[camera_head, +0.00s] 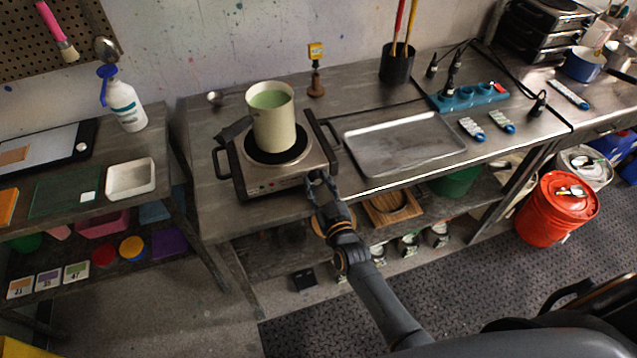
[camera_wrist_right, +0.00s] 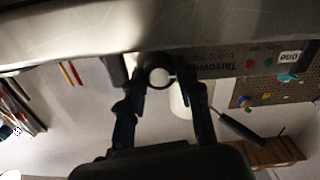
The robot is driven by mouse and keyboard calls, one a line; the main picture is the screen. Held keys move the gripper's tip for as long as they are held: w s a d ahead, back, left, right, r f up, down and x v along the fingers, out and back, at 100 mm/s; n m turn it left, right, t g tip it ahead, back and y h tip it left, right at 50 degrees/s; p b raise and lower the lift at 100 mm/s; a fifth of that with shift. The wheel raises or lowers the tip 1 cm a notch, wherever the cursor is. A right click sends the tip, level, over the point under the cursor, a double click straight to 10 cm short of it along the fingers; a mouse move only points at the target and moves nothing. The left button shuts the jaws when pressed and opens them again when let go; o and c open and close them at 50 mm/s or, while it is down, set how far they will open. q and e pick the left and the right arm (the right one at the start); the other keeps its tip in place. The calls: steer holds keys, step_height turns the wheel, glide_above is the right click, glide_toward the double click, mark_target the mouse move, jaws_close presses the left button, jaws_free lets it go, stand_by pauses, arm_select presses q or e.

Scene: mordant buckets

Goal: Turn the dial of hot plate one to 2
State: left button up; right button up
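Hot plate one (camera_head: 268,184) stands on the grey workbench, and a cream pot (camera_head: 272,125) with green liquid sits on its burner. Its front panel (camera_wrist_right: 222,62), with a white "One" label (camera_wrist_right: 289,57), shows in the right wrist view. A round dark dial (camera_wrist_right: 160,77) with a pale centre lies between the fingertips there; its setting is not readable. My right gripper (camera_head: 321,179) is at the right end of the front panel. In the wrist view its fingers (camera_wrist_right: 163,88) stand apart on both sides of the dial; contact is not clear. My left gripper is out of view.
A metal tray (camera_head: 402,146) lies right of the hot plate. A wooden stand with a yellow top (camera_head: 316,72) and a dark holder (camera_head: 397,64) stand behind. The lower shelf holds a wooden frame (camera_head: 393,208) and jars. A red bucket (camera_head: 557,208) stands on the floor at right.

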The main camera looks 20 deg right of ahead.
steer(key=shift+c, duration=1.3)
steer(key=m+b, duration=0.1)
steer(key=m, duration=0.5)
steer(key=shift+d+f+m, duration=0.1)
steer(key=shift+m, duration=0.3)
steer(key=m+b, duration=0.1)
steer(key=m, duration=0.2)
steer(key=shift+m+b, duration=0.65)
steer(key=shift+m, duration=1.45)
steer(key=o, duration=1.2)
steer(key=shift+c, duration=0.2)
